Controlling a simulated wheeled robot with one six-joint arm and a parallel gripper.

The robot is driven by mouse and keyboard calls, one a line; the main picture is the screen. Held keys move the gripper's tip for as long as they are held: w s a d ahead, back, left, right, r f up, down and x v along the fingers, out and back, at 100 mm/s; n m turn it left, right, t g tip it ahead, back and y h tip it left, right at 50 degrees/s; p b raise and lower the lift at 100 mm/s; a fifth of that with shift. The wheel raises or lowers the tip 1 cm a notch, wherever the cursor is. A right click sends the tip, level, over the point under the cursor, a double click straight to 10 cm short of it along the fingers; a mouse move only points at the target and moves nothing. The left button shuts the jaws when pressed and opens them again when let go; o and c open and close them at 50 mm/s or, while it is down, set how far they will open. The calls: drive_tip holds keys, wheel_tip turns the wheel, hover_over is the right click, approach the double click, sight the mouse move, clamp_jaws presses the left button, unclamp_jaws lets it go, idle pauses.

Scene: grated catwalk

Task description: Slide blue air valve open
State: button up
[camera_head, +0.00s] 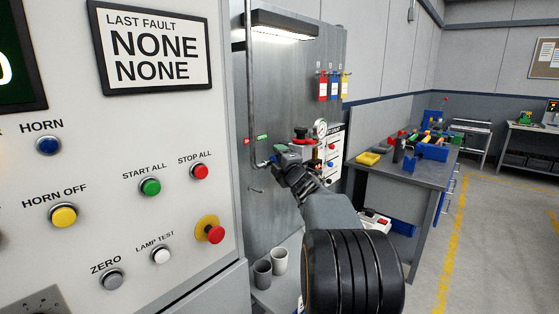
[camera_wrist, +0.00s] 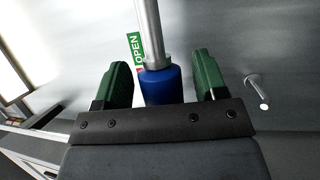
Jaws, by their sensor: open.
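The blue air valve (camera_wrist: 162,86) is a blue sleeve around a vertical grey pipe (camera_wrist: 149,30). In the wrist view it sits between the two green fingers of my gripper (camera_wrist: 168,82), with a gap showing on the right and a smaller one on the left. My gripper is open. A green OPEN label (camera_wrist: 138,50) is on the panel just left of the pipe. In the head view my gripper (camera_head: 279,156) is at the lower end of the pipe (camera_head: 250,100), and the blue sleeve is mostly hidden there.
A metal peg (camera_wrist: 257,90) sticks out right of the gripper. In the head view a control panel (camera_head: 130,220) with buttons stands close on the left. A gauge (camera_head: 320,128) and red fittings are just right of the gripper. Two cups (camera_head: 271,267) stand below. A workbench (camera_head: 425,175) is farther right.

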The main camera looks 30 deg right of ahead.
drive_tip(key=s+a+f+b, duration=0.2)
drive_tip(key=s, duration=1.1)
drive_tip(key=shift+s+b, duration=0.25)
drive_tip(key=shift+b, duration=0.1)
